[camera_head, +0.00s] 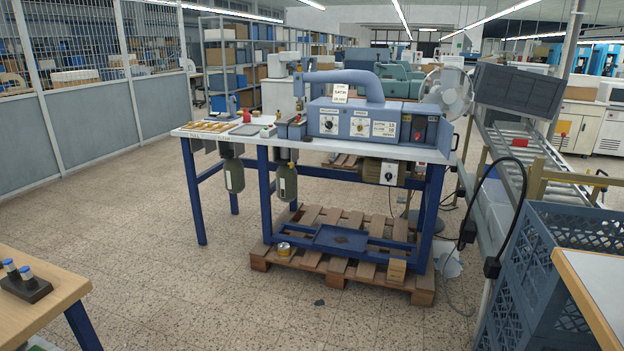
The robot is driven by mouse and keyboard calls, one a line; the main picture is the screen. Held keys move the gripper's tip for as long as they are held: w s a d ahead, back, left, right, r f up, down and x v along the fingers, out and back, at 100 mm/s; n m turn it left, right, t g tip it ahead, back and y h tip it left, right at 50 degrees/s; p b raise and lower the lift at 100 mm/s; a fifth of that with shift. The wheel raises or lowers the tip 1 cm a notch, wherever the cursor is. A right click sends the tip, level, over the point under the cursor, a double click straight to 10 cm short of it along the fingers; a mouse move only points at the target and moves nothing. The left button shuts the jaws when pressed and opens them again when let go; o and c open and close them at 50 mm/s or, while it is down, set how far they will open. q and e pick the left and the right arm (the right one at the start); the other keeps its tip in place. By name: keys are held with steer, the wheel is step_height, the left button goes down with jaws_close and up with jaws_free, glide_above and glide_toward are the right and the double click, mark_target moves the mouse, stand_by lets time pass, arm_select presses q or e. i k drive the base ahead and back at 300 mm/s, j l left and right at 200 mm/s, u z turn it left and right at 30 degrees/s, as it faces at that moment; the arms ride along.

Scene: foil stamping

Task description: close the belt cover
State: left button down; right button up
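The blue-grey stamping machine (340,118) stands on a white-topped workbench with blue legs, some way ahead of me. At the right end of its body, a dark recess with red parts (418,130) is exposed. A blue-grey panel (445,136) stands out at that end beside the recess. It looks like the belt cover, swung open, but it is too small to be certain.
A pallet (345,268) lies under the bench. Blue crates (545,265) and a roller conveyor (515,145) stand at the right. A wooden table (45,290) is at the near left, another table corner (590,285) at the near right. The speckled floor between is mostly clear.

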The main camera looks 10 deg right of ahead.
mark_target(447, 127)
steer(key=i+l+z, duration=0.25)
steer(key=i+z, duration=0.15)
steer(key=i, duration=0.35)
steer(key=i+z, duration=0.35)
steer(key=i, duration=0.45)
steer(key=i+j+z, duration=0.2)
steer(key=i+z, duration=0.2)
steer(key=i, duration=0.35)
